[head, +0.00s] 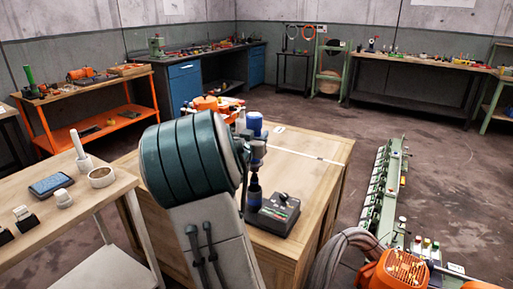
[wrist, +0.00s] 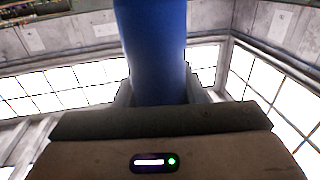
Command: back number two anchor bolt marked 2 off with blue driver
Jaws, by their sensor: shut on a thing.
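The blue driver (wrist: 152,45) is clamped between my gripper's fingers (wrist: 160,98) in the wrist view and fills the upper middle. A blue cylinder (head: 254,121), likely the driver's upper part, stands upright just right of that link, above the wooden workbench (head: 305,165). I cannot make out the anchor bolt or a mark 2. Whether the driver's tip touches anything is hidden.
A side table (head: 100,215) with a tablet and small items stands at the left. A green rail (head: 385,190) lies on the floor at the right, near an orange machine (head: 400,270) and coiled hose (head: 345,250). Open floor lies beyond the workbench.

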